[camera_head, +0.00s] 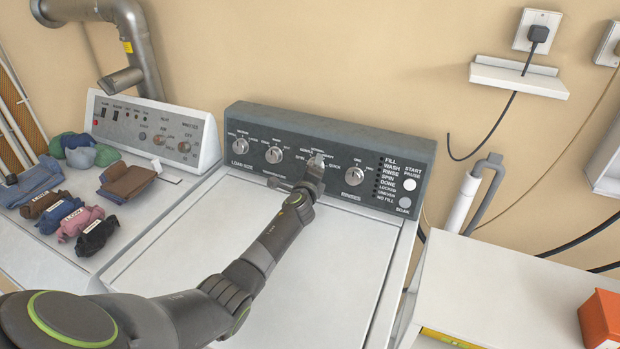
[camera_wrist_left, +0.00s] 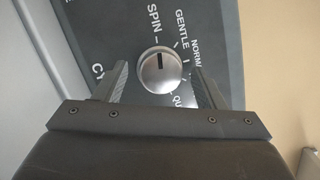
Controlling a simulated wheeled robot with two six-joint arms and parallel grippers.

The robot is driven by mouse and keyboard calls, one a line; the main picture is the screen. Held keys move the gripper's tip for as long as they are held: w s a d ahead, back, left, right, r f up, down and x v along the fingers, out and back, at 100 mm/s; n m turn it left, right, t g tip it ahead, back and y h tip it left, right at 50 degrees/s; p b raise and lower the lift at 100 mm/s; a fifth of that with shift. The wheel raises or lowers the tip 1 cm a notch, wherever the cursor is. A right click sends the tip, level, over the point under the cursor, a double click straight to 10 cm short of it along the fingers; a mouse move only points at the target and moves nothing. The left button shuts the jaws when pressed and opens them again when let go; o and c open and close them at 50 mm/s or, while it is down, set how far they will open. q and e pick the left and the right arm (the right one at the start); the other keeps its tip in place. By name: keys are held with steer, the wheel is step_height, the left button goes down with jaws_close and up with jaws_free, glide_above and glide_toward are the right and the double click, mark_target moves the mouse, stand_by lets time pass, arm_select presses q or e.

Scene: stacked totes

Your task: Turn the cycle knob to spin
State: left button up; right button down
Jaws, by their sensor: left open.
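The washer's control panel (camera_head: 300,180) has a row of silver knobs. The cycle knob (camera_wrist_left: 159,75) is round and silver with a dark pointer line on its upper half. In the left wrist view the line points up toward the SPIN mark (camera_wrist_left: 154,20); GENTLE (camera_wrist_left: 182,28) is just to its right. My left gripper (camera_wrist_left: 160,90) is open, with one finger on each side of the knob and a gap visible on both sides. In the head view the left gripper (camera_head: 314,174) is at the third knob from the left and partly hides it. My right gripper is in neither view.
Other knobs, load size (camera_head: 241,146) and rinses (camera_head: 353,176), flank it. Start/pause (camera_head: 408,185) and soak (camera_head: 405,202) buttons are at right. The white lid (camera_head: 270,240) is clear. Folded clothes (camera_head: 75,220) lie on the left machine.

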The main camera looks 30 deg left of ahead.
arm_select(q)
steer(key=shift+s+d+r+p, duration=0.1)
steer(key=shift+s+d+p, duration=0.1)
steer(key=shift+s+p, duration=0.3)
steer(key=p+v, duration=0.1)
steer(key=v, duration=1.5)
steer(key=shift+s+p, duration=0.15)
steer(key=shift+p, duration=0.15)
